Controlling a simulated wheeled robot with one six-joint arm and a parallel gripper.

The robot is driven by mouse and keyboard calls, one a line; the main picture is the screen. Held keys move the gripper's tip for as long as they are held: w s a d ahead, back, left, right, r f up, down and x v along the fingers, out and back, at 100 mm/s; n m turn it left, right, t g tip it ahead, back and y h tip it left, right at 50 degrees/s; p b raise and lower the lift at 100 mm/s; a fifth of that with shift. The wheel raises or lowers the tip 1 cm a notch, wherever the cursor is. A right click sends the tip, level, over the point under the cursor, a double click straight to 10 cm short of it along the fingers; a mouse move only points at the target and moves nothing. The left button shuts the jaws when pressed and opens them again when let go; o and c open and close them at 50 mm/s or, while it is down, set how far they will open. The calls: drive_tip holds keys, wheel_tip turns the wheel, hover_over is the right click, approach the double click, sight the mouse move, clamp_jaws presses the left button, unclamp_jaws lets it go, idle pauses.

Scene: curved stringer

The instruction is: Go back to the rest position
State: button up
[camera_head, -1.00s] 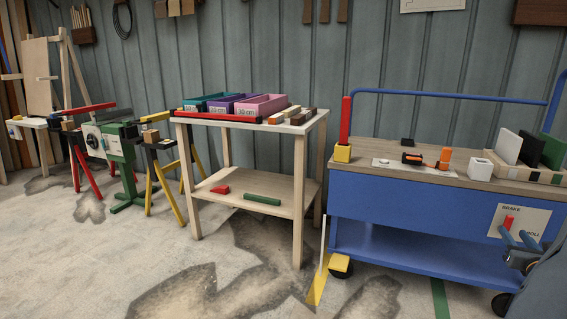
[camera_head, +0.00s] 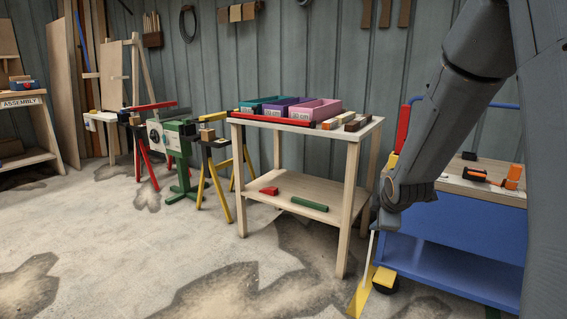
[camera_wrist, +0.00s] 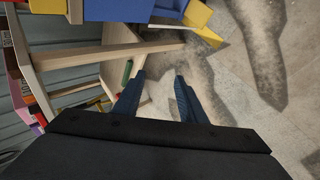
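My gripper (camera_wrist: 160,80) shows in the wrist view with its two dark blue fingers apart. Nothing is between them but the grey floor behind. In the head view my gripper (camera_head: 386,220) hangs low at the right, at the end of my bent grey arm. There it is in front of the gap between the wooden table (camera_head: 353,165) and the blue cart (camera_head: 455,225). Its fingers are too small to make out in that view.
The wooden table carries teal, purple and pink bins (camera_head: 318,110); red and green pieces (camera_head: 310,204) lie on its lower shelf. A green machine (camera_head: 181,135) and sawhorses stand left. Open floor lies in front.

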drive_tip(key=s+a+r+m+g+y, duration=0.1)
drive_tip(key=s+a+m+g, duration=0.15)
drive_tip(key=s+a, duration=0.8)
drive_tip(key=s+a+r+m+g+y, duration=0.1)
drive_tip(key=s+a+m+g, duration=0.15)
drive_tip(key=s+a, duration=0.8)
drive_tip(key=s+a+m+g, duration=0.1)
drive_tip(key=s+a, duration=0.2)
drive_tip(key=s, duration=0.3)
drive_tip(key=s+a+r+m+g, duration=0.1)
drive_tip(key=s+a+m+g, duration=0.15)
drive_tip(key=s, duration=0.35)
drive_tip(key=s+a+m, duration=0.1)
drive_tip(key=s+a, duration=0.2)
drive_tip(key=s, duration=0.3)
drive_tip(key=d+r+m+p, duration=0.3)
drive_tip(key=d+r+p, duration=0.7)
drive_tip(key=r+p, duration=0.3)
drive_tip(key=s+d+r+m+h+p, duration=0.1)
drive_tip(key=d+r+m+p, duration=0.2)
drive_tip(key=d+r+p, duration=0.7)
wheel_tip(320, 180, up, 4)
drive_tip(key=p, duration=0.9)
drive_tip(key=shift+d, duration=0.3)
drive_tip(key=shift+f, duration=0.15)
drive_tip(key=shift+c, duration=0.9)
drive_tip(key=shift+a, duration=0.1)
